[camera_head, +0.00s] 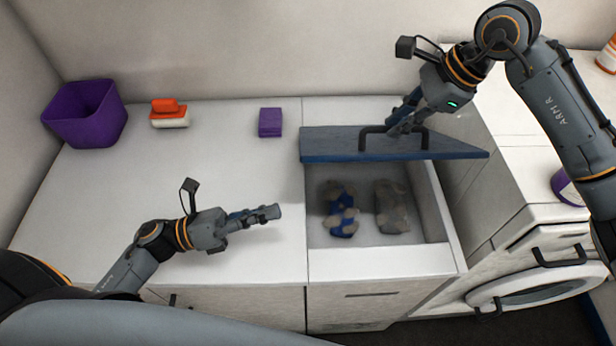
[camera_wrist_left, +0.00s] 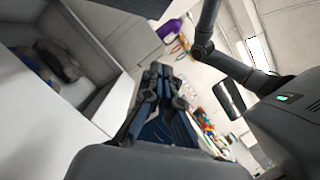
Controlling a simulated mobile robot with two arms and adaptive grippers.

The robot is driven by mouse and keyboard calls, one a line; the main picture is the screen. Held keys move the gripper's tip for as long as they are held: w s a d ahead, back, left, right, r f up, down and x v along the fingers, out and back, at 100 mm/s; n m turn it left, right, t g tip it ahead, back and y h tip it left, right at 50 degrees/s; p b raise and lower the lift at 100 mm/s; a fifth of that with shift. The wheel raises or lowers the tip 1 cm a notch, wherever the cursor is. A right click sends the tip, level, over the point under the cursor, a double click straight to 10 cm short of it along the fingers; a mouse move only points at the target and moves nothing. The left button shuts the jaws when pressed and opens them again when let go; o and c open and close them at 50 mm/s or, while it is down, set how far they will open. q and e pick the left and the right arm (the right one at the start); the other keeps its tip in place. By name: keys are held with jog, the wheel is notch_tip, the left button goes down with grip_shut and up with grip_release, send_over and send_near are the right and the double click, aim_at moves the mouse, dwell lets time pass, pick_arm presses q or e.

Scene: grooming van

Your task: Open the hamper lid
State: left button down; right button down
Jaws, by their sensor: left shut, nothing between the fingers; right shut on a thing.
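The blue hamper lid (camera_head: 340,146) is raised at the back of the hamper, tilted, with its dark handle (camera_head: 426,139) on the upper face. My right gripper (camera_head: 396,130) is shut on the handle. The hamper (camera_head: 434,205) stands open in the counter, and a blue and tan item (camera_head: 341,210) and a brownish item (camera_head: 391,207) lie inside it. My left gripper (camera_head: 278,211) is shut and empty above the counter, just left of the hamper opening. The left wrist view also shows its closed fingers (camera_wrist_left: 160,85), with the open hamper (camera_wrist_left: 98,100) at left.
A purple bin (camera_head: 86,115), a red and white brush-like item (camera_head: 169,113) and a purple block (camera_head: 270,122) stand along the back of the white counter (camera_head: 190,160). A front-loading machine (camera_head: 530,290) is at right. The counter's middle is clear.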

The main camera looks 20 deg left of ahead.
jog(key=shift+w+f, duration=0.15)
jog(key=shift+f, duration=0.15)
pick_arm(q)
jog(key=w+d+r, duration=0.5)
jog(key=w+d, duration=0.1)
jog(key=d, duration=0.1)
jog(key=shift+w+d+r, duration=0.2)
jog(key=shift+w+d, duration=0.2)
